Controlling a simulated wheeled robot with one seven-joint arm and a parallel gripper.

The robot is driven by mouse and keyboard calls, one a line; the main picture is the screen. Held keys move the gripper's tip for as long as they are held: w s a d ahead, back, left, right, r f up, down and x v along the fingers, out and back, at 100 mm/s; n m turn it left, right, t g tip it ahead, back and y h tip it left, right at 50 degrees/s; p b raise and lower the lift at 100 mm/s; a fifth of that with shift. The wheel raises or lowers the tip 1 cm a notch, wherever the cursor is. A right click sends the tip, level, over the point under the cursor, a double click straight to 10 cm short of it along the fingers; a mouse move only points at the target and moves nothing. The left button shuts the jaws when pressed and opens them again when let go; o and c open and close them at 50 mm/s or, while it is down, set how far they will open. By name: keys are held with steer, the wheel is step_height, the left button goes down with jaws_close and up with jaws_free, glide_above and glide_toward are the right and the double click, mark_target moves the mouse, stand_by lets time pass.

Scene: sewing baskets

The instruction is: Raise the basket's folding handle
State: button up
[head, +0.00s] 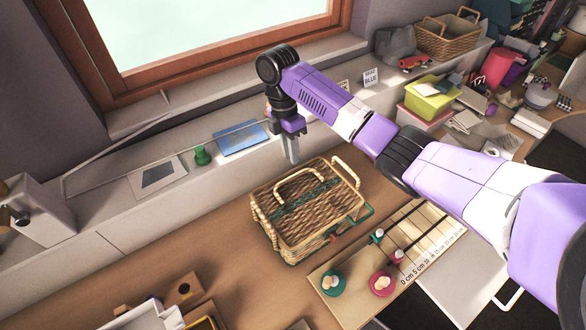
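The wicker basket (318,226) stands on the wooden table, its woven lid crossed by green bands. A pale curved handle (298,172) arches over the lid's middle. A second pale loop (347,168) shows at the basket's back right rim. Which of the two is the folding handle, and how far it is folded, I cannot tell for sure. My gripper (292,156) points down just behind the basket, near the sill's front edge, and appears apart from the handle. Its grey fingers overlap in this view, so their gap is hidden. Nothing shows held in them.
A ruler board (438,232) with green and pink spools (382,284) lies right of the basket. Wooden boxes (184,290) stand at the front left. The sill behind holds a blue card (241,138) and a green spool (202,156). Bare tabletop lies left of the basket.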

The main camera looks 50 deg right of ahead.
mark_target(294, 175)
steer(key=shift+s+a+f+p, duration=0.1)
steer(key=shift+s+f+p, duration=0.1)
steer(key=shift+f, duration=0.85)
steer(key=shift+s+a+f+p, duration=0.1)
steer(key=shift+s+f+p, duration=0.05)
steer(key=shift+f, duration=0.85)
steer(key=shift+s+a+f+p, duration=0.1)
steer(key=shift+s+f+p, duration=0.1)
steer(key=shift+f, duration=0.85)
jaws_close()
